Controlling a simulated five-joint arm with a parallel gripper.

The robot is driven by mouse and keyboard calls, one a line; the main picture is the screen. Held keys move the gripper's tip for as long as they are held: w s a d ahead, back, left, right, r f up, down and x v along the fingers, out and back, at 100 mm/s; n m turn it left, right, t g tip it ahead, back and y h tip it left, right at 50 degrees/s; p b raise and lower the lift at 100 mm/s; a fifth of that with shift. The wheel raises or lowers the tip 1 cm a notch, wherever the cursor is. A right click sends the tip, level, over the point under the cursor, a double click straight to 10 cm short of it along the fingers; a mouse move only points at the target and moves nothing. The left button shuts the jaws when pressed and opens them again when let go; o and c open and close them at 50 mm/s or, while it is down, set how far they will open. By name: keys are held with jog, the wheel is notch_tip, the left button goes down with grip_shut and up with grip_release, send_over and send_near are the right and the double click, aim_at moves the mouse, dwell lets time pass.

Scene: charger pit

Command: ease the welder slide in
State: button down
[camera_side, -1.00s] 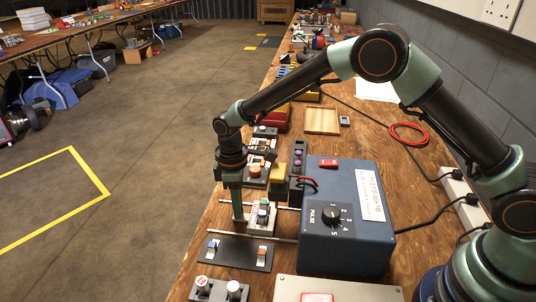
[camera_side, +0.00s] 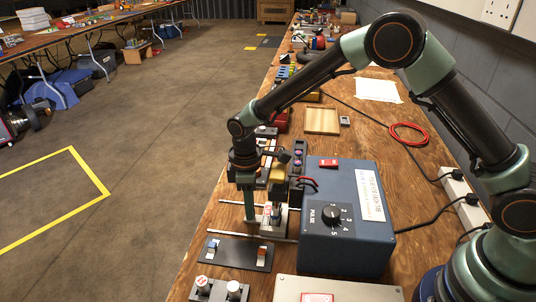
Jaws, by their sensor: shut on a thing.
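The welder is a blue-grey box (camera_side: 345,235) with a dial marked PULSE (camera_side: 332,214), a red switch (camera_side: 328,164) and a white label. Two metal rails (camera_side: 228,202) run out from its left side. The small light-grey slide (camera_side: 281,226) sits on the rails, close to the box's left face. My gripper (camera_side: 264,214) points down over the slide and is shut on it. The fingers hide most of the slide's top, so the exact grip and any small gap to the box are hard to see.
A black plate with blue and orange switches (camera_side: 237,252) lies just in front of the rails. A block with two round knobs (camera_side: 219,288) and a beige box (camera_side: 335,289) are nearer. A wooden tray (camera_side: 321,120) and red cable (camera_side: 409,133) lie behind.

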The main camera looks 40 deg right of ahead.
jog(key=shift+s+d, duration=0.1)
jog(key=shift+d, duration=0.3)
jog(key=shift+s, duration=0.1)
jog(key=c, duration=0.7)
grip_release()
jog(key=shift+o, duration=0.2)
jog(key=shift+a+r, duration=0.1)
jog(key=shift+r, duration=0.05)
jog(key=shift+r, duration=0.25)
notch_tip(320, 180, up, 11)
jog(key=shift+r, duration=0.2)
